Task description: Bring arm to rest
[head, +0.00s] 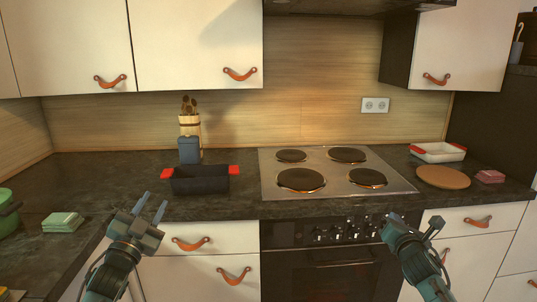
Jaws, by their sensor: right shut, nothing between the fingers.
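My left gripper (152,204) is at the lower left, in front of the counter and drawers. Its two fingers point up and stand apart, with nothing between them. My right gripper (436,223) is at the lower right, in front of the oven's right side and the drawers beside it. It is shut and holds nothing; its fingers show small and are hard to make out. Both grippers are clear of the objects on the counter.
A black pan with red handles (200,181) stands near the counter (105,175) edge, beside the hob (325,170). A green stack (63,222) lies at left. A white dish (438,152), round board (443,178) and pink block (490,177) are at right. Drawers have leather pulls (190,244).

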